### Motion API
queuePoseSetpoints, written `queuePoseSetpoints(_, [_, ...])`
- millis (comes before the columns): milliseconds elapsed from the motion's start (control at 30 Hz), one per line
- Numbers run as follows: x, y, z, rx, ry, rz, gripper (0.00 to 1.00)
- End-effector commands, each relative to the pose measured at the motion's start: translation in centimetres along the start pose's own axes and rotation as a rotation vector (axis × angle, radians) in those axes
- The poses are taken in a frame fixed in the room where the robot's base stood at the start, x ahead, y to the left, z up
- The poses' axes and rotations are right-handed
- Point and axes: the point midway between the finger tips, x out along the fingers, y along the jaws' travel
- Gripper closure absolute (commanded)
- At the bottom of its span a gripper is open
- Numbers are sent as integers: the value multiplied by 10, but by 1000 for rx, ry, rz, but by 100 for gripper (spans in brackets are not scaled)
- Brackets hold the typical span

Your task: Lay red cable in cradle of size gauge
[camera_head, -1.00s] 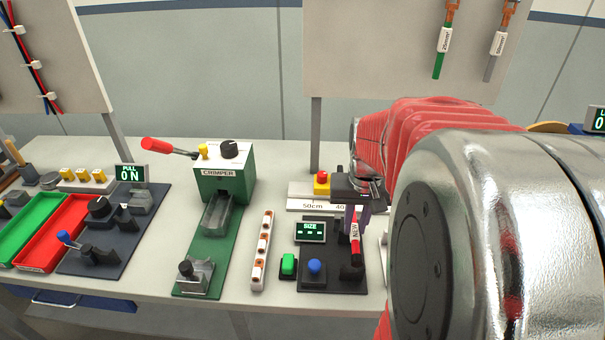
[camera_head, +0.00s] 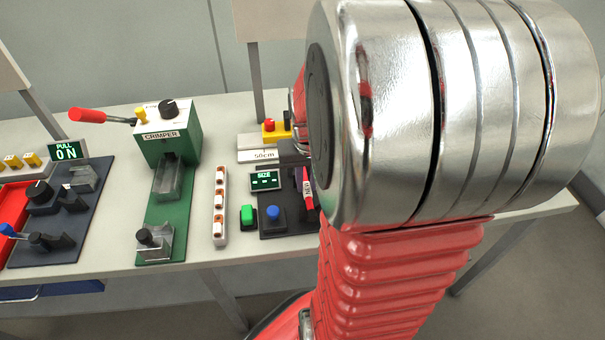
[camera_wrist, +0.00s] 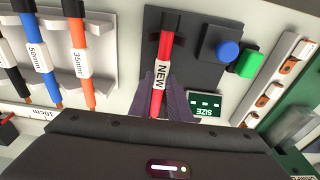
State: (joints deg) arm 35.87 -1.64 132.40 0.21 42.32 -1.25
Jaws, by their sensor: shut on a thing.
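The red cable (camera_wrist: 157,98) with a white NEW label runs between the fingers of my gripper (camera_wrist: 160,104), which is shut on it. In the wrist view, the cable's far end lies over the black cradle (camera_wrist: 178,40) of the size gauge (camera_wrist: 207,78). I cannot tell whether it rests in the cradle or is just above it. In the head view, the cable (camera_head: 307,190) shows at the right of the gauge (camera_head: 270,228), partly hidden by my arm. The gauge's SIZE display (camera_head: 265,180) shows dashes.
A blue button (camera_wrist: 228,50) and a green button (camera_wrist: 249,64) stand beside the cradle. A white strip (camera_head: 220,205) and the green crimper (camera_head: 172,135) are to the left. Labelled cables, 50mm² (camera_wrist: 37,58) and 35mm² (camera_wrist: 81,64), lie at left in the wrist view.

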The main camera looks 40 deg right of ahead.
Motion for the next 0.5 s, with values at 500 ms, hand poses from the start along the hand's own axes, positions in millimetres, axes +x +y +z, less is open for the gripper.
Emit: queuePoseSetpoints(500, [0, 0, 0, 1, 1, 0, 66])
